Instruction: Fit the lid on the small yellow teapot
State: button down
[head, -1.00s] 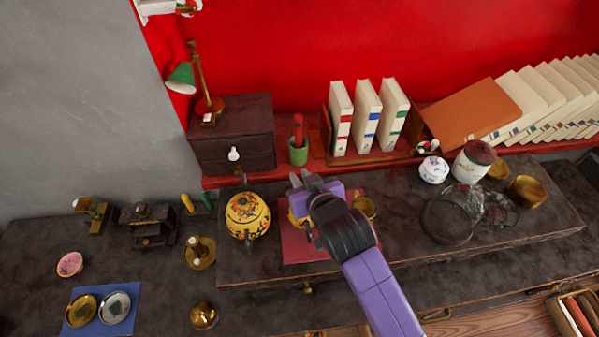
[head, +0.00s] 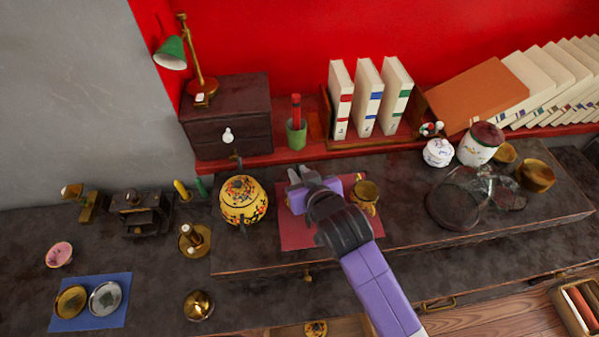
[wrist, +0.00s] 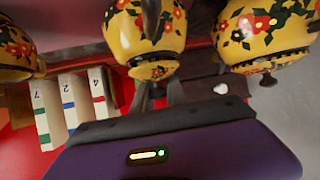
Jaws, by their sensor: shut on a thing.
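The small yellow teapot with painted flowers (wrist: 150,32) shows in the wrist view, which appears upside down, with its dark spout or handle towards me. My gripper (wrist: 160,93) is shut on the knob of a matching flowered lid (wrist: 153,70). The lid is right at the teapot's mouth; I cannot tell whether it is seated. In the head view my gripper (head: 297,180) is over the red mat (head: 300,236) and hides most of the small teapot and the lid.
A larger yellow teapot (head: 243,201) stands left of the mat; it also shows in the wrist view (wrist: 265,30). A gold-coloured vessel (head: 365,193) is close right of my gripper. Books (head: 367,95) stand behind.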

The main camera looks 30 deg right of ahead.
jog(key=shift+f, duration=0.3)
dwell(0.5)
jog(key=c, duration=1.3)
grip_release()
jog(key=shift+o, duration=0.2)
jog(key=b+v, duration=0.1)
jog(key=v, duration=0.6)
jog(key=shift+s, duration=0.1)
jog(key=shift+s+r, duration=0.2)
jog(key=shift+s, duration=0.05)
